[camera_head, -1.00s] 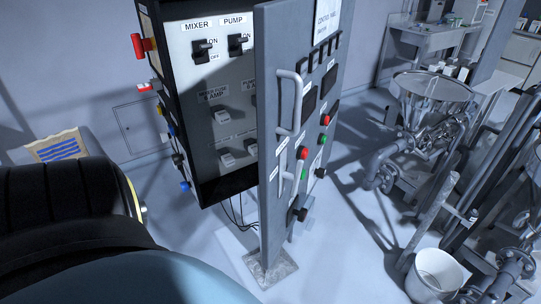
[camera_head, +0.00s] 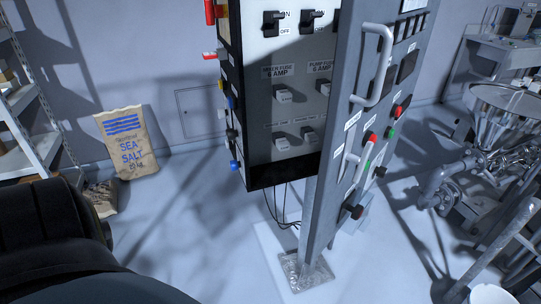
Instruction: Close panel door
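The control panel cabinet (camera_head: 290,170) stands on a post at the centre, with switches and fuses showing on its inner face. Its grey panel door (camera_head: 365,115) stands open, swung toward me, seen nearly edge-on. The door's outer face carries two light handles, an upper handle (camera_head: 378,65) and a lower one, plus red and green buttons. A dark, rounded part of my own body fills the lower left. Neither of my grippers shows in the view.
A sea salt sack (camera_head: 125,143) leans against the wall at the left, beside a metal shelf (camera_head: 30,140). A steel hopper (camera_head: 500,112) with pipes and valves stands at the right. A white bucket (camera_head: 490,294) is at the lower right edge. The floor left of the post is clear.

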